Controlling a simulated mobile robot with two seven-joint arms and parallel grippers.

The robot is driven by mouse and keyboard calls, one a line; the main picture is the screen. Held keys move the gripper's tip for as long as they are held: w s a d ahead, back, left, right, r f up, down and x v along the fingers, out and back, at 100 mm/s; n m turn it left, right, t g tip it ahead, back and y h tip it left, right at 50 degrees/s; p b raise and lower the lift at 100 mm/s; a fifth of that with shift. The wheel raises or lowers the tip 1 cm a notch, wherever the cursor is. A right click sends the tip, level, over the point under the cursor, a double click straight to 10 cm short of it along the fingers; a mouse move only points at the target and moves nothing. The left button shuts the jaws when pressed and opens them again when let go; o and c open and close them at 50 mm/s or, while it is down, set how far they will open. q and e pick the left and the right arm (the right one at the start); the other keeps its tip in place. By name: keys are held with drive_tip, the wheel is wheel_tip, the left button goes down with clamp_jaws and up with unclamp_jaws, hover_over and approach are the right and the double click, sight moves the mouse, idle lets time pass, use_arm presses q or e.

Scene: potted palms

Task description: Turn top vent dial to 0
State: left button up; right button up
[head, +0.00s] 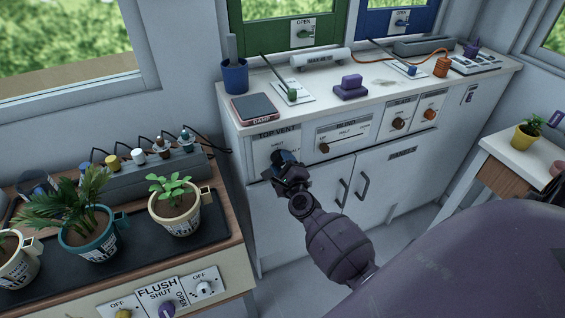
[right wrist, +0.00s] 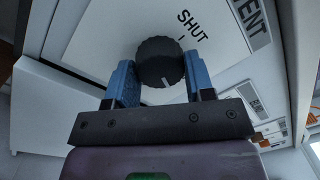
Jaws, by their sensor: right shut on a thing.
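The top vent panel (head: 264,144) is at the left end of the white cabinet front, under a "TOP VENT" label. In the head view my right gripper (head: 284,158) covers its dial. In the right wrist view the black ribbed dial (right wrist: 160,60) sits between the blue fingers of my right gripper (right wrist: 158,78), which is shut on it. A short white mark on the dial's face points toward the gripper's palm, away from the printed "SHUT" and its tick. No 0 is readable on the panel. My left gripper is not in view.
The blind slider (head: 324,148) and two more dials, brown (head: 398,123) and orange (head: 429,114), are further right on the cabinet front. Door handles (head: 363,187) stick out below. A bench (head: 236,240) with potted plants stands at the left.

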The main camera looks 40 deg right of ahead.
drive_tip(key=n+p, duration=0.1)
drive_tip(key=n, duration=0.4)
drive_tip(key=shift+r, duration=0.1)
drive_tip(key=n+p, duration=0.1)
drive_tip(key=n, duration=0.3)
drive_tip(key=shift+d+n+y, duration=0.1)
drive_tip(key=shift+n+y, duration=0.3)
drive_tip(key=shift+n+p, duration=0.55)
drive_tip(key=shift+n, duration=0.45)
drive_tip(key=n+p, duration=0.1)
drive_tip(key=n, duration=0.1)
drive_tip(key=shift+n, duration=0.4)
drive_tip(key=n+p, duration=0.1)
drive_tip(key=n, duration=0.1)
drive_tip(key=shift+n+y, duration=0.4)
drive_tip(key=n+p, duration=0.1)
drive_tip(key=n, duration=0.3)
use_arm(q)
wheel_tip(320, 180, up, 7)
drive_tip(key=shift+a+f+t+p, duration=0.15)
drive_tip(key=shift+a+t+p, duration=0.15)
drive_tip(key=shift+p, duration=0.15)
use_arm(e)
drive_tip(key=shift+n, duration=1)
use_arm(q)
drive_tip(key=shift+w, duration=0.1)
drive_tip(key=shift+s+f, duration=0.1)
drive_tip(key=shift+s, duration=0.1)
